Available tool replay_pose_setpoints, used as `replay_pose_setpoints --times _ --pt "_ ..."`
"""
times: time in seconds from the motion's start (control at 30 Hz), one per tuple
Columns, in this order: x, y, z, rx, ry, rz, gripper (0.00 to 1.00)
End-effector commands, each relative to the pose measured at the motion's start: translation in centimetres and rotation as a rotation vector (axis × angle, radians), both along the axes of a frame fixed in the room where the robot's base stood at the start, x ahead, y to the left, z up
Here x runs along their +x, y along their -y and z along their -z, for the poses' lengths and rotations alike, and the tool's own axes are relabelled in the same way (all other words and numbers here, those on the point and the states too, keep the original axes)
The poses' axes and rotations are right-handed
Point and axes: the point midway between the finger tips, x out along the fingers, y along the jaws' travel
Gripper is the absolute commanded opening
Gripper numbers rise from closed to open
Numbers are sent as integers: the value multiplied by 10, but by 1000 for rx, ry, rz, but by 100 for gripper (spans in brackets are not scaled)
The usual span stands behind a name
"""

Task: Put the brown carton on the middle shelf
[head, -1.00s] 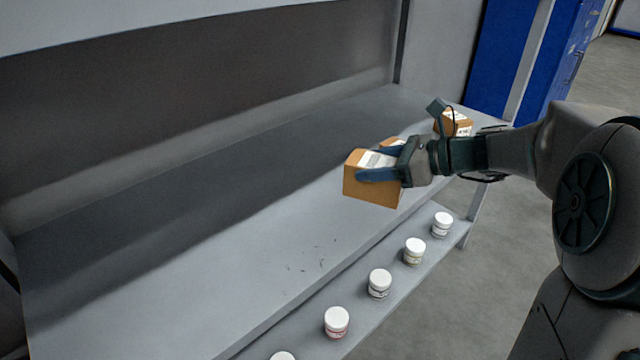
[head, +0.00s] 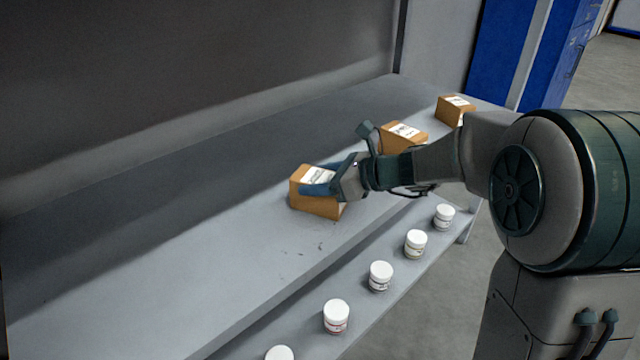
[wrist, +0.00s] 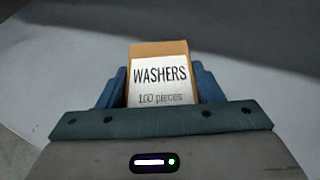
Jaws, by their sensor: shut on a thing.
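A brown carton (head: 316,205) with a white label is held at the front part of the grey middle shelf (head: 190,240). My gripper (head: 322,182) is shut on it, with blue fingers on its two sides. In the wrist view the carton (wrist: 158,48) sits between the fingers, and its label reads "WASHERS 100 pieces". The carton is at or very near the shelf surface; I cannot tell whether its base touches. Two more brown cartons stand on the shelf behind, one close behind my wrist (head: 404,135) and one at the far right end (head: 455,108).
Several white-lidded jars stand in a row on the lower shelf, one of them near the middle (head: 380,277). The left part of the middle shelf is bare. A back panel (head: 200,90) rises behind it. A blue cabinet (head: 550,60) stands beyond the far end.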

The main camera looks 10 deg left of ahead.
Motion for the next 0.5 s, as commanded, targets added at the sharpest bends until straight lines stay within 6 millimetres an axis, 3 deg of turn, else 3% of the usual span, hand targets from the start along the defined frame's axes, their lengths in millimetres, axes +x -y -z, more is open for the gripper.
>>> replay_pose_setpoints --times 0.33,0.37,0.4,0.5 --pt "0 0 3 1 3 0 26" --pt "0 0 2 0 2 0 68" --pt "0 0 2 0 2 0 79" --pt "0 0 2 1 2 1 82"
